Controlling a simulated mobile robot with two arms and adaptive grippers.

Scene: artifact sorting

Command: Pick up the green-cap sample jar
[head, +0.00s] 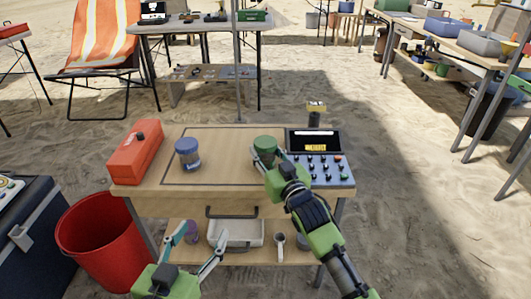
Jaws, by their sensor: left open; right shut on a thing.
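The green-cap sample jar (265,145) stands on the right half of the wooden table (220,175), just left of the keypad device. My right gripper (268,158) is shut on the green-cap jar from the near side and hides its lower body. Whether the jar is clear of the table top I cannot tell. A blue-cap jar (187,154) stands upright on the left half of the table. My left gripper (195,246) is open and empty, low in front of the table near its lower shelf.
A red toolbox (138,148) sits at the table's left end. The keypad device (320,160) fills the right end. A white tray (236,234) is on the lower shelf. A red bucket (95,240) stands at left. The table's middle is clear.

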